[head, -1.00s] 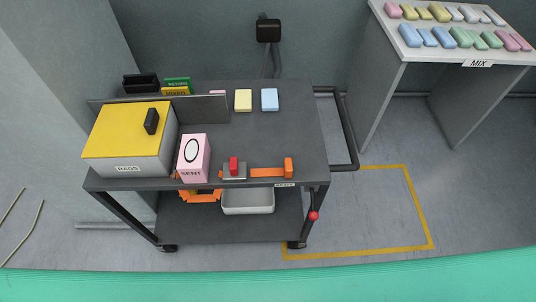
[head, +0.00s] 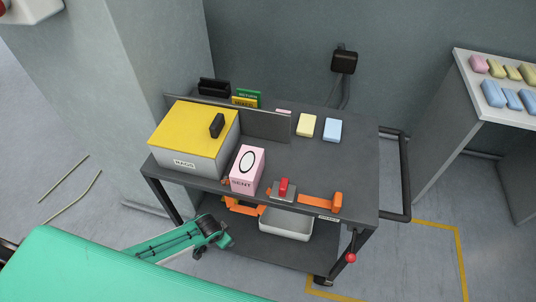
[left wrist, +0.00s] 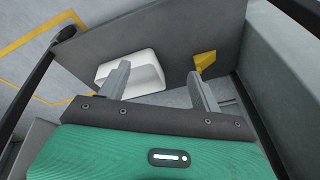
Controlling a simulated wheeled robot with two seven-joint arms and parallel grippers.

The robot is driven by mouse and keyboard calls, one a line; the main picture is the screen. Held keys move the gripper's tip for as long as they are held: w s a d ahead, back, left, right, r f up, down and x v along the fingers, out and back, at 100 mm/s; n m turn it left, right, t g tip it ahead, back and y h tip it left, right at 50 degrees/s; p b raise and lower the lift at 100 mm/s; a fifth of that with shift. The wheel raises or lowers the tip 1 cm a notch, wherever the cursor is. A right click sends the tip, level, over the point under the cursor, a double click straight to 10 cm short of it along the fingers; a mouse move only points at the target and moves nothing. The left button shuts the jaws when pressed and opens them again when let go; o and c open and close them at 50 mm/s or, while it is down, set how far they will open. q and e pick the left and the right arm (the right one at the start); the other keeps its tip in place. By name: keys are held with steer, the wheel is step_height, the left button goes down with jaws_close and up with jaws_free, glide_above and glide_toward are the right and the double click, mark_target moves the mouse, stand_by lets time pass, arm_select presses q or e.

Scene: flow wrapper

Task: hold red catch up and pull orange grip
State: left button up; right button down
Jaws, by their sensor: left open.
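The red catch (head: 284,186) stands on a small grey plate at the front edge of the cart's top. The orange grip (head: 337,201) is at the right end of a flat orange bar (head: 314,200), just right of the catch. My left gripper (head: 226,240) is in front of the cart, low and left of the catch, touching neither catch nor grip. In the left wrist view its two fingers (left wrist: 158,72) are spread with nothing between them. The catch and grip do not show there. My right gripper is not in view.
On the cart top (head: 310,160) are a yellow-lidded RAGS box (head: 185,150), a pink SENT box (head: 247,169) and yellow and blue blocks. A white bin (head: 286,224) sits below. A red ball knob (head: 350,258) is at the cart's front right.

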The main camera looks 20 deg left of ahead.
arm_select(q)
step_height(320, 180, up, 12)
steer(key=s+a+m+g, duration=0.1)
steer(key=m, duration=0.2)
steer(key=s+a+r+m+g+y, duration=0.15)
steer(key=a+r+m+g, duration=0.3)
steer(key=a+r, duration=1.25)
step_height(320, 180, up, 16)
steer(key=w+a+r+m+g+h, duration=0.1)
steer(key=a+m+g+h, duration=0.1)
steer(key=a+m+h, duration=0.1)
steer(key=m+t+h, duration=0.2)
steer(key=t+h, duration=0.1)
steer(key=t, duration=0.1)
glide_toward(283, 183)
steer(key=shift+y, duration=0.25)
steer(key=x, duration=1)
steer(key=shift+d, duration=0.35)
steer(key=shift+c, duration=0.3)
